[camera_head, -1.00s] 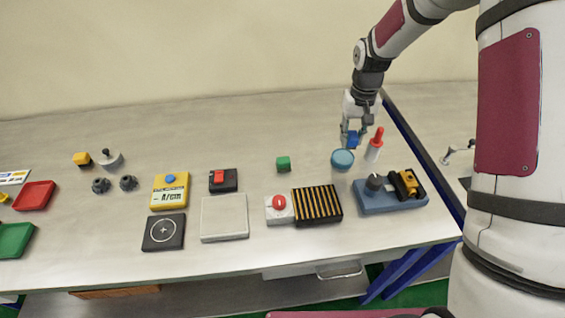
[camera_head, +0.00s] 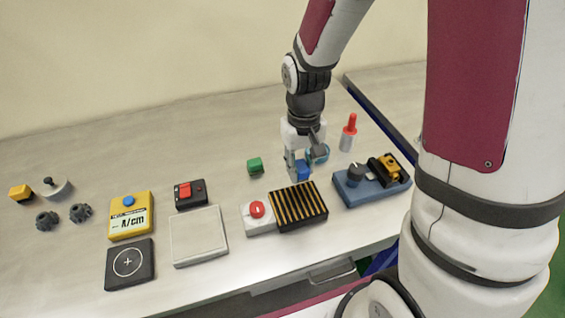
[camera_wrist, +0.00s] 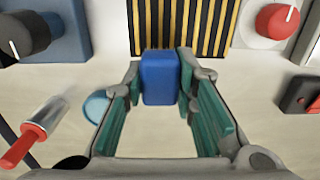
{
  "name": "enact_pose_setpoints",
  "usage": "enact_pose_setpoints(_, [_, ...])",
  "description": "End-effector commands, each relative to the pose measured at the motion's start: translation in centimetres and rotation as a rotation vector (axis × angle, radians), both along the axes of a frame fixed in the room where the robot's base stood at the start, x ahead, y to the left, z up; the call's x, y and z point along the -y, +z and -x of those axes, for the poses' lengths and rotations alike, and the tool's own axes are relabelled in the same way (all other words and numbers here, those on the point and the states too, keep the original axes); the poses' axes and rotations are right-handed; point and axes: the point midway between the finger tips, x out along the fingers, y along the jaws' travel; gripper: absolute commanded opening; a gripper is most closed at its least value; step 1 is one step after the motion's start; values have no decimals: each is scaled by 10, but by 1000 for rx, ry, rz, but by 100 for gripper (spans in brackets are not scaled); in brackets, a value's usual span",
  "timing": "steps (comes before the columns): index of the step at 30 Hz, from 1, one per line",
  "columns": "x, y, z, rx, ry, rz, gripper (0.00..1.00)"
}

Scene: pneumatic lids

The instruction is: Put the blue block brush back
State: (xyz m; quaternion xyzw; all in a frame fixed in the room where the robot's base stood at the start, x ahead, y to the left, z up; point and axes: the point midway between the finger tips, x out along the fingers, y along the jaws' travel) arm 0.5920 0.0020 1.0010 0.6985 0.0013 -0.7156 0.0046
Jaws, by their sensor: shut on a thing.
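My gripper (camera_head: 298,170) is shut on the blue block brush (camera_head: 302,169), a plain blue block. In the wrist view the brush (camera_wrist: 160,80) sits between the two fingertips, with my gripper (camera_wrist: 160,85) pressed on its sides. In the head view it is just behind the black and yellow striped block (camera_head: 299,207), which lies straight ahead of the brush in the wrist view (camera_wrist: 180,25). I cannot tell whether the brush touches the table.
A red-knob box (camera_head: 257,214) and a blue device (camera_head: 371,184) flank the striped block. The table behind is clear.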

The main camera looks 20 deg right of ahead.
Motion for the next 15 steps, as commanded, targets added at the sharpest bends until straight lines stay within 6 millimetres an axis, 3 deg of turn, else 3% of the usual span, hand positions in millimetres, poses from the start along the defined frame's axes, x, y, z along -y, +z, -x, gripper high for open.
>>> enact_pose_setpoints(3, [1, -9, 25, -2, -4, -1, 0])
enact_pose_setpoints(8, [1, -14, 46, -5, -8, -3, 0])
enact_pose_setpoints(11, [1, -15, 43, -5, -8, -4, 0])
enact_pose_setpoints(15, [1, -17, 16, -5, -8, -4, 0])
